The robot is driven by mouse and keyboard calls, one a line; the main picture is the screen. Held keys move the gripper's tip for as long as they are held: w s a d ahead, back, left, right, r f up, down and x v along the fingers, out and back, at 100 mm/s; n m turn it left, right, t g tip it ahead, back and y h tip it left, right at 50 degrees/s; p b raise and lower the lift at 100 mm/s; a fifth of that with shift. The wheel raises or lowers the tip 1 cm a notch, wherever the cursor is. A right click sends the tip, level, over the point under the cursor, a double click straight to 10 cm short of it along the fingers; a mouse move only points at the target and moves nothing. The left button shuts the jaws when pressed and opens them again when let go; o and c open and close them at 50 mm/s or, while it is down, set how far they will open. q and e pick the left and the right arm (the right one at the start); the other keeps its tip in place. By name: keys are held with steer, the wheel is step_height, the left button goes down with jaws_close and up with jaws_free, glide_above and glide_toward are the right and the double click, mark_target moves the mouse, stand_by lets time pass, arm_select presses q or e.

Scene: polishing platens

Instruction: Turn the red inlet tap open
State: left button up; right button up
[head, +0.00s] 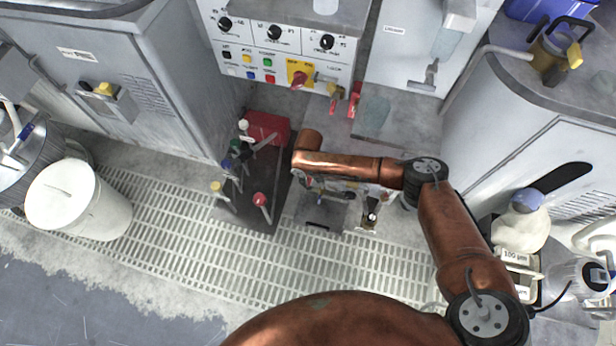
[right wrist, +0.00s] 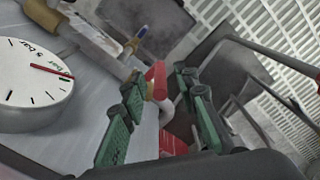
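The red tap lever (right wrist: 158,80) shows in the right wrist view, on a pale metal fitting beside a round pressure gauge (right wrist: 34,84) with a red needle. My right gripper (right wrist: 160,82) is open, with green pads on both sides of the lever and visible gaps to it. Contact does not show. In the head view my right arm reaches left across a floor-level assembly with pipes (head: 345,188) and hides most of it, so I cannot make out the red tap there. My left gripper is in neither view.
A dark stand with coloured-knob levers (head: 243,165) and a red box (head: 268,127) stand left of the arm. Above are a control panel (head: 285,50) and a red handle (head: 355,98). A white bucket (head: 75,200) stands far left. The grating (head: 170,235) between is clear.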

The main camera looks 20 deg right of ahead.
steer(key=shift+c, duration=0.3)
jaws_close()
stand_by(0.4)
